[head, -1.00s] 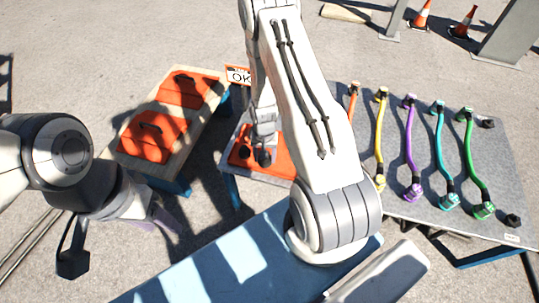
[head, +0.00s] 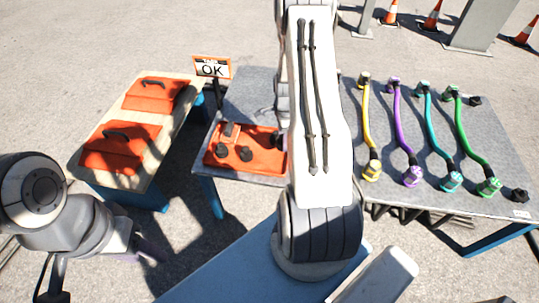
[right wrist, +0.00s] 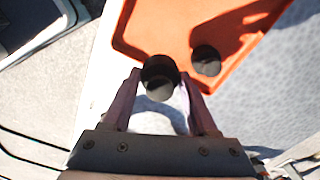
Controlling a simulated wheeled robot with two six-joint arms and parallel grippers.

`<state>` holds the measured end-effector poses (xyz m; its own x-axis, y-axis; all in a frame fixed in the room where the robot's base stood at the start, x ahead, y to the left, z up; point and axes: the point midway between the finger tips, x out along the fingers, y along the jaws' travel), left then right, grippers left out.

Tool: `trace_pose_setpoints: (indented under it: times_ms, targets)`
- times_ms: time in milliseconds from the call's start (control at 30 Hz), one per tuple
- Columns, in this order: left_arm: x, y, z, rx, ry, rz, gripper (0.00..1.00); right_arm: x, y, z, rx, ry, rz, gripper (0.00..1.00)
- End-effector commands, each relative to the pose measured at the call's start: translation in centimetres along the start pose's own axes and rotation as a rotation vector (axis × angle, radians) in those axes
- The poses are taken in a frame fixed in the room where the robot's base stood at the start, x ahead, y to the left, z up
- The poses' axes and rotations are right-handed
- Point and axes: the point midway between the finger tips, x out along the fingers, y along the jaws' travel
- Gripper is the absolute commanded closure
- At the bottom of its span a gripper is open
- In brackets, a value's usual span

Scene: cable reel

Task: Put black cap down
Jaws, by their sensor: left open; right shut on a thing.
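My right gripper (right wrist: 160,92) is shut on a black cap (right wrist: 160,72), a short dark cylinder, in the right wrist view. The held cap appears in front of the orange tray's edge; its height above it is unclear. Another black cap (right wrist: 206,60) sits on the orange tray (right wrist: 150,30), right of the held one. In the head view, the tray (head: 262,164) lies on a grey table and carries several black caps, such as one (head: 246,154) near its middle. My right arm hides its gripper there. My left gripper (head: 150,256) is low at the left, away from the tray.
An "OK" sign (head: 212,68) stands behind the tray. Two orange lidded boxes (head: 120,148) with black handles are on the left table. Yellow, purple, teal and green cables (head: 465,140) lie on the right table. Traffic cones (head: 432,16) stand far back.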

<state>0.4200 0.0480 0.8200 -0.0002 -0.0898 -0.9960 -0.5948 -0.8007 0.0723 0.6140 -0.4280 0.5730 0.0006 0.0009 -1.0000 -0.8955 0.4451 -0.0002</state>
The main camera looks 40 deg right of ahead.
Motion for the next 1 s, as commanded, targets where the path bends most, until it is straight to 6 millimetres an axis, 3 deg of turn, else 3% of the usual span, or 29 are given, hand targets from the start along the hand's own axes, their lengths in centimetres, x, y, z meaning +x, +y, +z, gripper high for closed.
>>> trace_pose_setpoints:
  times_ms: [100, 267, 367, 633, 1000]
  targets:
    - [0.5, 0.0, 0.0, 0.000, 0.000, 0.000, 0.50, 1.5, 0.4, 2.4, -0.006, 0.000, 0.002, 1.00]
    - [0.6, 0.0, 0.0, 0.000, 0.000, 0.000, 0.50, 2.4, 0.7, 3.9, -0.002, 0.000, 0.000, 1.00]
    - [0.8, -0.1, 0.1, 0.000, 0.000, 0.000, 0.50, 2.9, 0.7, 4.0, -0.002, 0.000, 0.001, 1.00]
    - [1.7, -0.1, 0.1, 0.000, 0.000, 0.000, 0.50, 6.4, 0.7, 4.0, -0.001, 0.000, 0.000, 1.00]
    - [1.8, -0.1, 0.1, 0.000, 0.000, 0.000, 0.50, 6.8, 0.7, 3.9, -0.001, 0.000, -0.001, 1.00]
